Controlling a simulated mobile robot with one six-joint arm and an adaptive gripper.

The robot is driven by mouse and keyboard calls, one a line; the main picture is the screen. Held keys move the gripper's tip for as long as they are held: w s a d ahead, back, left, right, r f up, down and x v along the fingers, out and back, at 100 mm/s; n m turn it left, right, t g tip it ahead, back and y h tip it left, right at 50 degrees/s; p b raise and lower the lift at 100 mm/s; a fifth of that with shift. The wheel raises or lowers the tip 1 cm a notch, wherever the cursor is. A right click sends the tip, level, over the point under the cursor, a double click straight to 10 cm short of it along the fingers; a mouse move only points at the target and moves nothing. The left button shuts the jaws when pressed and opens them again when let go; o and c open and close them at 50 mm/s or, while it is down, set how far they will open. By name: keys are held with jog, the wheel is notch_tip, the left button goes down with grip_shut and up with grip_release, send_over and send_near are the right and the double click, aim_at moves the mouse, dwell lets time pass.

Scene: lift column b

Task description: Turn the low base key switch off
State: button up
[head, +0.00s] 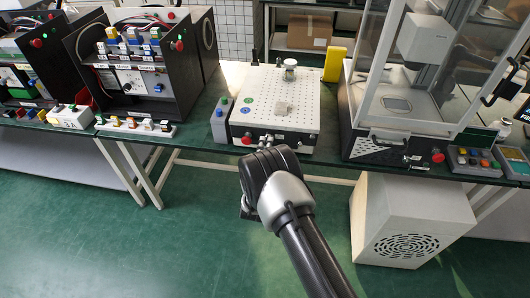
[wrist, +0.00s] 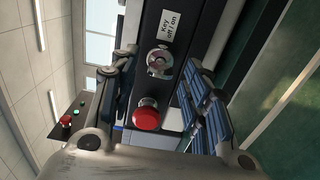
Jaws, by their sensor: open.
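The key switch (wrist: 160,62) is a round silver lock on a dark front panel in the wrist view. A white label (wrist: 172,30) beside it reads "Key off / on". Whether it points to off or on is too small to tell. My gripper (wrist: 161,66) is open, its two fingers on either side of the switch in the picture, with nothing between them. I cannot tell whether they touch it. In the head view my arm reaches the front of the white perforated unit (head: 285,110) on the bench, and my wrist hides the gripper.
A red mushroom button (wrist: 147,118) is close to the key switch; it also shows in the head view (head: 246,138). A grey button box (head: 219,125) stands left of the unit. A clear-walled machine (head: 385,95) stands to its right. Green floor lies in front.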

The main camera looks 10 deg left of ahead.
jog(key=s, duration=1.2)
jog(key=w+d+r+m+g+y, duration=0.1)
jog(key=w+d+r+m+g, duration=0.15)
jog(key=r, duration=0.35)
jog(key=w+d+r+m+g, duration=0.1)
jog(key=r+m, duration=0.2)
jog(key=r, duration=0.3)
jog(key=w+d+r+m+g+y, duration=0.1)
jog(key=r+m+g, duration=0.15)
jog(key=r, duration=0.45)
jog(key=s+d+r+m+g, duration=0.3)
jog(key=s+d+r+m, duration=0.1)
jog(key=s+d+r, duration=0.5)
jog(key=s+d+m+g+h, duration=0.1)
jog(key=s+d, duration=0.4)
jog(key=s, duration=0.8)
jog(key=s+d+r+m+g+h, duration=0.1)
jog(key=s+d+m+g, duration=0.2)
jog(key=s, duration=1.1)
jog(key=d+m, duration=0.2)
jog(key=d, duration=0.1)
jog(key=shift+s+d+r, duration=0.15)
jog(key=shift+r, duration=0.05)
